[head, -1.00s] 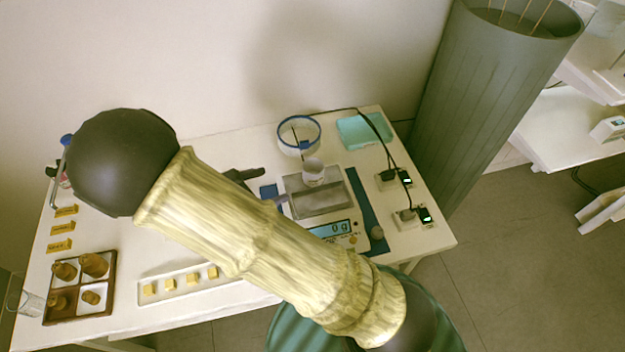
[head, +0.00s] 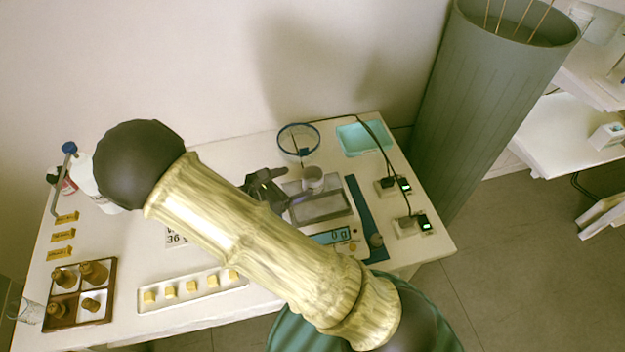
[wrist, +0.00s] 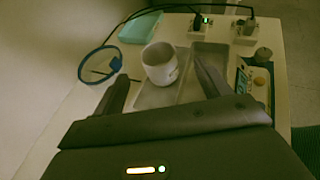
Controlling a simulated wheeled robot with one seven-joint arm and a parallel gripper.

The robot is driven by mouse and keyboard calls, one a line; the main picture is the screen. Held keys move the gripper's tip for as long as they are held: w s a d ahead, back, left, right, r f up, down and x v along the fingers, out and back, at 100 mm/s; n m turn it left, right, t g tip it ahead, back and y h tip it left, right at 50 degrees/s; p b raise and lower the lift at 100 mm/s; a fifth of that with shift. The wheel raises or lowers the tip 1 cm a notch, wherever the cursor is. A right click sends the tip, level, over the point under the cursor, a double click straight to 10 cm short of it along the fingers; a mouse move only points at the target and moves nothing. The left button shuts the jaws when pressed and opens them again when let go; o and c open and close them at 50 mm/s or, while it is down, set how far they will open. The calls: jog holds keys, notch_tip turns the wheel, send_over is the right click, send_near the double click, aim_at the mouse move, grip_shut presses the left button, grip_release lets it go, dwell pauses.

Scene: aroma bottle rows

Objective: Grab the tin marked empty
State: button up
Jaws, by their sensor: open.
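A small pale tin (head: 313,181) stands upright on the grey metal surface by the scale; it also shows in the wrist view (wrist: 160,64). Faint marking is on its side, too small to read. My gripper (head: 282,187) is open, just left of the tin in the head view. In the wrist view my gripper (wrist: 161,76) has its fingers apart, with the tin ahead between the fingertip lines and nothing held. I cannot tell whether the tin is within the jaws. My arm hides part of the table in the head view.
The scale display (head: 331,236) reads 0 g. A blue-rimmed round container (head: 299,141) and a turquoise tray (head: 362,138) stand behind. Black cables and small devices (head: 411,226) lie right. A brown box of bottles (head: 109,280) and a white tray of yellow blocks (head: 209,285) are left.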

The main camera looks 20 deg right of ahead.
aim_at(320, 172)
jog(key=shift+x, duration=1.7)
jog(key=x, duration=0.3)
jog(key=p+x, duration=0.1)
jog(key=x, duration=0.1)
jog(key=shift+w+a+f, duration=0.1)
jog(key=shift+w+f, duration=0.1)
jog(key=shift+f, duration=0.1)
jog(key=shift+c, duration=0.3)
jog(key=c, duration=1)
